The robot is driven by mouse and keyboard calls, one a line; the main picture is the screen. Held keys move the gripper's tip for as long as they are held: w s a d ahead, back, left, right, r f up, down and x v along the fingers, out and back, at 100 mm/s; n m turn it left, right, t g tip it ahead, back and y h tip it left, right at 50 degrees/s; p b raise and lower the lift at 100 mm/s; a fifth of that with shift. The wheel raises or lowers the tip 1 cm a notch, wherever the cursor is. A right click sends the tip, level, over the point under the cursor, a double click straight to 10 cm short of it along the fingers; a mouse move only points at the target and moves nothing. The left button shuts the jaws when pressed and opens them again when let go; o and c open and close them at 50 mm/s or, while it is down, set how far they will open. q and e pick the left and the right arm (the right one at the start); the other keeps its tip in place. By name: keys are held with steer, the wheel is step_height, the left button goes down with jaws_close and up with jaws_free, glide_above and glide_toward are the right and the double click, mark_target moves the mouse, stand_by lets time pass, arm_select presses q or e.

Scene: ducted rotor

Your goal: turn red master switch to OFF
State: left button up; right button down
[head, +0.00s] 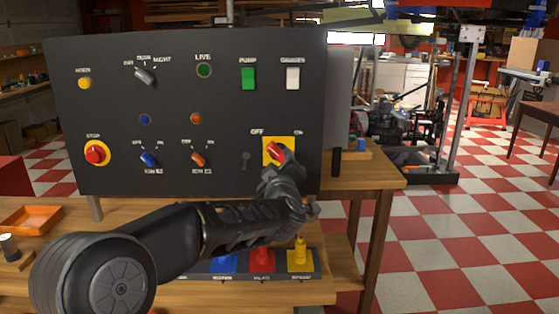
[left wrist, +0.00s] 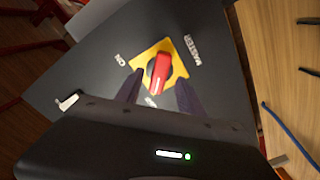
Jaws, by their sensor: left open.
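The red master switch (head: 275,150) sits on a yellow plate at the lower right of the dark panel. OFF is printed at its upper left and ON at its upper right. In the head view its lever slants toward the OFF side. In the left wrist view the red lever (left wrist: 159,73) has a white-marked end facing down the picture, toward a partly hidden label. My left gripper (left wrist: 158,82) is open, with one finger on each side of the lever; contact cannot be told. In the head view my left gripper (head: 280,163) covers the plate's lower part. My right gripper is not in view.
The panel (head: 160,115) also carries a red stop button (head: 95,153), blue (head: 149,159) and orange (head: 198,159) knobs, and green (head: 248,77) and white (head: 292,77) rockers. Coloured controls stand on a low strip (head: 262,262) below my arm. An orange tray (head: 32,219) is at left.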

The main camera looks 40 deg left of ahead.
arm_select(q)
steer(key=v, duration=0.4)
steer(key=shift+s+d, duration=0.15)
stand_by(0.4)
